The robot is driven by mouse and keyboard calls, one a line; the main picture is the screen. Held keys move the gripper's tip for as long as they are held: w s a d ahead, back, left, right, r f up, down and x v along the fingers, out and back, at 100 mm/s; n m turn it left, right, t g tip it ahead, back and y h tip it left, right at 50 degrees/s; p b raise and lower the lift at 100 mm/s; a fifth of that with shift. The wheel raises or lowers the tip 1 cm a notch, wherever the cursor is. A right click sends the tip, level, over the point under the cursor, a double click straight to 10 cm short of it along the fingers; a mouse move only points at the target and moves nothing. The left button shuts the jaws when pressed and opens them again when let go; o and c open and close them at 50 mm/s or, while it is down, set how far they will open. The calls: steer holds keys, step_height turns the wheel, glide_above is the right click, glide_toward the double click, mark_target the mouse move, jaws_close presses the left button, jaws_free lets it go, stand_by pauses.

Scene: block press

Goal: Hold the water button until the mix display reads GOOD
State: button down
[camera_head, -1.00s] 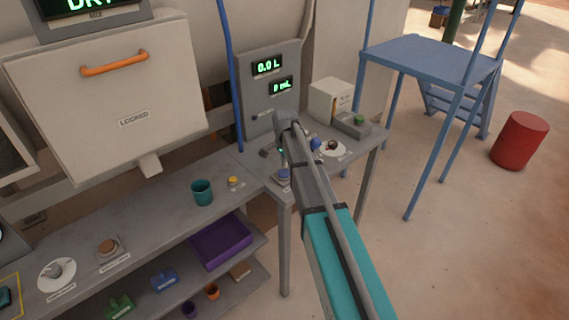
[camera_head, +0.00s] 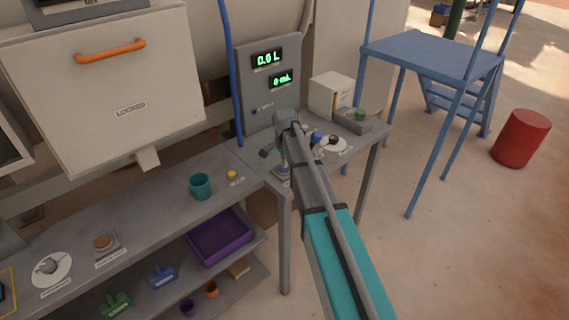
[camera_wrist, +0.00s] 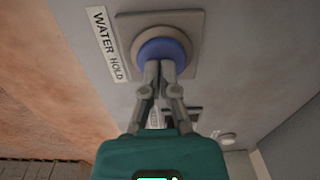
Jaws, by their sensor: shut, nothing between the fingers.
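The blue water button (camera_wrist: 163,48), beside a label reading WATER HOLD, is in the wrist view. My gripper (camera_wrist: 160,68) is shut and empty, with its fingertips at the button's face. They appear to touch it, but I cannot tell whether it is pressed in. In the head view my gripper (camera_head: 283,164) points down at the button on the corner of the bench, and my arm hides part of this area. The panel display (camera_head: 267,59) reads 0.0 L and the one below (camera_head: 282,80) reads 0 mL. The mix display's text is out of view.
A teal cup (camera_head: 200,186) and a yellow button (camera_head: 232,175) are left of my gripper on the bench (camera_head: 165,205). A blue hose (camera_head: 232,80) hangs beside the panel.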

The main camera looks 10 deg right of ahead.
steer(key=shift+f+b, duration=0.8)
steer(key=shift+s, duration=0.45)
steer(key=shift+s+b, duration=0.1)
steer(key=shift+b, duration=0.2)
steer(key=shift+w+f, duration=0.3)
steer(key=shift+f, duration=0.05)
steer(key=shift+r, duration=0.1)
steer(key=shift+w+r, duration=0.15)
steer(key=shift+w, duration=0.1)
stand_by(1.0)
